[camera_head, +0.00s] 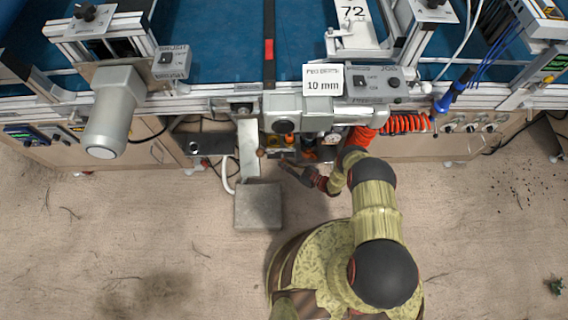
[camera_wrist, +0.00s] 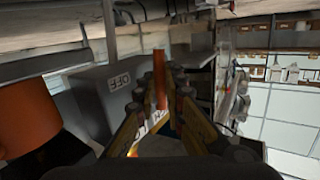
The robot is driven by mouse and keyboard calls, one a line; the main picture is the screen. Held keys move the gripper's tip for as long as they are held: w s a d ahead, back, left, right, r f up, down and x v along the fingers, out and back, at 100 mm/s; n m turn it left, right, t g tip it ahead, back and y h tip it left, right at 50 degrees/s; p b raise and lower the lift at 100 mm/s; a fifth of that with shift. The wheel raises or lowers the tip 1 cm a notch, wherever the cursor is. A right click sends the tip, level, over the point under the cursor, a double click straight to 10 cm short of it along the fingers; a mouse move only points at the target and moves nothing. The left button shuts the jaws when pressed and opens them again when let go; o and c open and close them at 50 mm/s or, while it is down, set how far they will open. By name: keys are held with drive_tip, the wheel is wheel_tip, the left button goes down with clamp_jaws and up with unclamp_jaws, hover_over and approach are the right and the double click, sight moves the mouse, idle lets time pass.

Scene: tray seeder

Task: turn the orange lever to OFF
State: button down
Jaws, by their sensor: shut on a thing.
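The orange lever (camera_wrist: 159,64) stands up between my fingertips in the wrist view. My gripper (camera_wrist: 163,88) is shut on it, one finger on each side. The lever's lower part is partly hidden by the fingers. A white OFF label (camera_wrist: 119,80) is on the grey box face to the left of the lever. Another label (camera_wrist: 139,137), partly covered by my left finger, shows lower down. In the head view my gripper (camera_head: 286,164) reaches in below the machine's front edge. I cannot make out the lever clearly there.
A large orange cylinder (camera_wrist: 24,115) is close at the left in the wrist view. In the head view a red-orange coiled hose (camera_head: 405,124) runs right of my arm. The floor at right is mostly clear.

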drive_tip(key=shift+d+n+g+h+p, duration=0.25)
drive_tip(key=shift+n+h+p, duration=0.2)
drive_tip(key=shift+h, duration=0.35)
drive_tip(key=c, duration=2.1)
unclamp_jaws()
drive_tip(key=shift+c, duration=0.2)
drive_tip(key=v, duration=1.2)
